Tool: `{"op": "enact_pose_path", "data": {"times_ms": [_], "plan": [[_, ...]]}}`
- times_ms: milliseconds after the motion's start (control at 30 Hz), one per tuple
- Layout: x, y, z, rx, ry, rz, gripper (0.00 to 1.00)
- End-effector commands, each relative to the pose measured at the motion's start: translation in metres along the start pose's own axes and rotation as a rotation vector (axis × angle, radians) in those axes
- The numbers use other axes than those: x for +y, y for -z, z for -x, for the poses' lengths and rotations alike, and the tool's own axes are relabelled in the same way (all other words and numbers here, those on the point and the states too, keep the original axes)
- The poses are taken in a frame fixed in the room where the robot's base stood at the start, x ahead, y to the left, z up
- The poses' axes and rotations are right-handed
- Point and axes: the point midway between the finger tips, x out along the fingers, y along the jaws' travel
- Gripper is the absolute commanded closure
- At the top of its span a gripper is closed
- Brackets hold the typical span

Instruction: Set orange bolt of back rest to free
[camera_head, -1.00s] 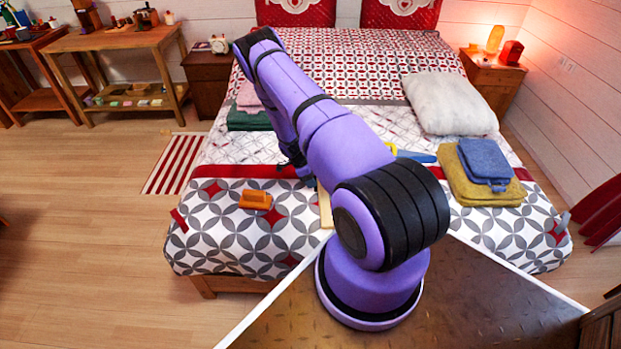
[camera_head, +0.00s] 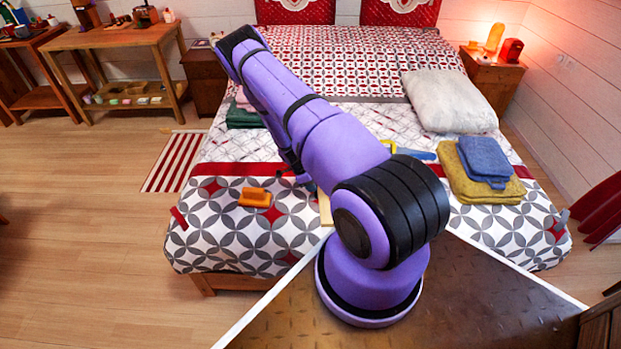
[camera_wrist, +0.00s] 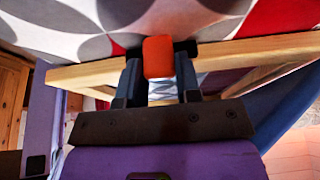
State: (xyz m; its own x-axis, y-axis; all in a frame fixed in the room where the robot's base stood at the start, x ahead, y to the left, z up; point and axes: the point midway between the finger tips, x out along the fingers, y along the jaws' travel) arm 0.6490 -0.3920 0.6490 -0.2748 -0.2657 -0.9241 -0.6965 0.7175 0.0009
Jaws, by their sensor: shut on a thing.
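In the wrist view, the orange bolt (camera_wrist: 158,57) is a small rounded orange block at a light wooden bar of the back rest (camera_wrist: 90,73). My gripper (camera_wrist: 159,68) has one dark finger on each side of the bolt and is shut on it. A pale, greyish part shows below the bolt between the fingers. In the head view, my arm hides the gripper and the bolt. A short piece of light wood (camera_head: 325,208) shows beside the arm on the bed.
The bed (camera_head: 225,240) has a patterned cover. A separate orange object (camera_head: 254,198) lies left of my arm. Folded blue (camera_head: 484,158) and yellow towels (camera_head: 470,185) and a white pillow (camera_head: 447,102) lie to the right. Open floor (camera_head: 90,240) is at left.

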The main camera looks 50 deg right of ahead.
Motion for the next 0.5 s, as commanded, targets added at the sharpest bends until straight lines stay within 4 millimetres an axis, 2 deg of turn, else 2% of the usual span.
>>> {"op": "enact_pose_path", "data": {"times_ms": [100,367,400,500], "plan": [[0.0074,-0.0007,0.0005,0.000,0.001,0.001,1.00],[0.0082,-0.0002,0.0002,0.000,0.000,-0.001,1.00],[0.0082,-0.0001,0.0002,0.000,0.000,-0.001,0.64],[0.0081,0.0000,0.0001,0.000,0.000,0.000,0.43]]}}
